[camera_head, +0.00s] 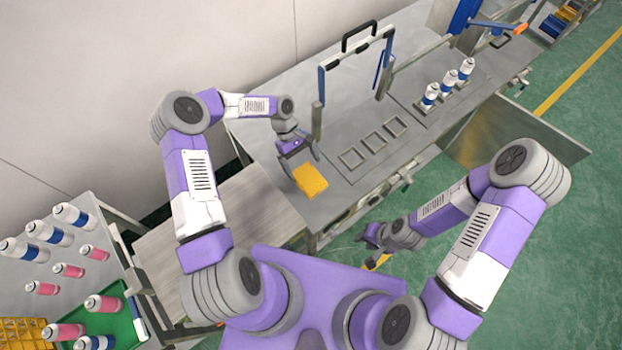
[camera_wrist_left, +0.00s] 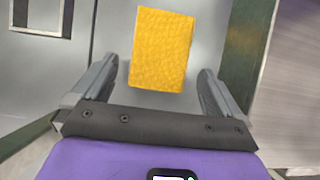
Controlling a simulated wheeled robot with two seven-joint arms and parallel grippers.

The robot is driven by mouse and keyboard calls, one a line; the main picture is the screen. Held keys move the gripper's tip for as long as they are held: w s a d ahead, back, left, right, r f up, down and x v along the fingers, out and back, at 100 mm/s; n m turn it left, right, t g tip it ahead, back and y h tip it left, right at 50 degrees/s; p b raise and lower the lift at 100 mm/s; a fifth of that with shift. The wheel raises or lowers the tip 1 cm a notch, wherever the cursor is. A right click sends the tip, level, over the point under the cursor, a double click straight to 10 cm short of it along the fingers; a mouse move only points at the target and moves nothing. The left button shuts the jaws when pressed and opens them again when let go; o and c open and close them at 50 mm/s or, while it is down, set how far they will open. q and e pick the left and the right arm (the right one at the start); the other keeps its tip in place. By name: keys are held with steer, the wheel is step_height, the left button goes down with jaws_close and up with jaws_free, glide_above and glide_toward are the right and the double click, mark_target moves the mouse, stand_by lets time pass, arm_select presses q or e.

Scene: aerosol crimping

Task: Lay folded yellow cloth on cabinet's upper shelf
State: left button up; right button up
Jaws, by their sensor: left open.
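The folded yellow cloth (camera_head: 310,180) lies flat on the grey metal workbench near its front left edge. My left gripper (camera_head: 300,163) is just above and behind it, pointing down. In the left wrist view the cloth (camera_wrist_left: 160,50) shows ahead of and between the two spread fingers, apart from both. The left gripper (camera_wrist_left: 156,80) is open and empty. My right gripper (camera_head: 372,238) hangs low in front of the bench, over the floor; its fingers are too small to judge. I cannot make out an upper cabinet shelf in these views.
A blue-and-grey frame with a black handle (camera_head: 358,36) stands on the bench behind the cloth. Square recesses (camera_head: 375,144) and several white-blue cans (camera_head: 448,80) are to the right. A panel (camera_head: 515,140) sticks out at the bench front. A can rack (camera_head: 75,260) stands left.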

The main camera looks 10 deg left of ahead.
mark_target(309, 178)
arm_select(q)
steer(key=x, duration=0.4)
steer(key=shift+s+d+r+p, duration=0.1)
steer(key=shift+s+r+p, duration=0.2)
steer(key=shift+p, duration=0.1)
steer(key=shift+s+d+f, duration=0.1)
steer(key=shift+d+f, duration=0.1)
steer(key=shift+f, duration=0.35)
steer(key=shift+f, duration=0.1)
steer(key=c, duration=0.9)
